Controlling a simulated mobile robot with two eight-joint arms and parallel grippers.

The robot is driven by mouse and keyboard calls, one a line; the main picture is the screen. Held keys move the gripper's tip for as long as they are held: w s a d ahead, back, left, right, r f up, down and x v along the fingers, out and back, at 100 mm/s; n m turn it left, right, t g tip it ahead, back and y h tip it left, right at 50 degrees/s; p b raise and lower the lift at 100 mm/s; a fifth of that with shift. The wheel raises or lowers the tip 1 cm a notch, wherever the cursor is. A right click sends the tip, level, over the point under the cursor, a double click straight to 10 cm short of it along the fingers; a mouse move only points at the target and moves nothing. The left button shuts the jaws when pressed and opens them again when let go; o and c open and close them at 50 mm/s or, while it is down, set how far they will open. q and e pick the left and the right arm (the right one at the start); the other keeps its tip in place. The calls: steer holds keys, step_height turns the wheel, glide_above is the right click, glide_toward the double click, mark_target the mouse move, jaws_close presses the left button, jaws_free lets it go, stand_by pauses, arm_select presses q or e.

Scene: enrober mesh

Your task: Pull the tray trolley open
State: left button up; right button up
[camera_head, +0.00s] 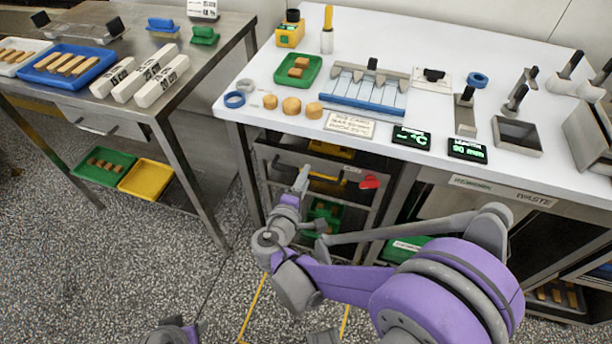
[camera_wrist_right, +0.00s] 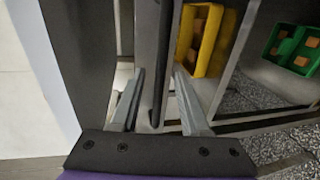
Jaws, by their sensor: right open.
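The tray trolley (camera_head: 378,214) is a dark metal frame under the white table, with yellow and green trays on its levels. In the right wrist view a yellow tray (camera_wrist_right: 187,48) and a green tray (camera_wrist_right: 273,42) hold brown pieces. My right gripper (camera_head: 304,190) is at the trolley's front, near its top. It is open in the right wrist view (camera_wrist_right: 158,92), with a dark bar (camera_wrist_right: 162,55) of the trolley front running between its fingers. I cannot tell whether either finger touches the bar.
A red part (camera_head: 370,182) sits at the trolley's upper right. The white table (camera_head: 395,40) above carries tools, displays and brown pieces. A steel table (camera_head: 205,60) stands at left, with trays on its lower shelf. The speckled floor (camera_head: 120,270) at lower left is mostly clear.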

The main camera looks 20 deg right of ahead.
steer(key=shift+x, duration=1)
steer(key=shift+c, duration=0.2)
jaws_close()
stand_by(0.6)
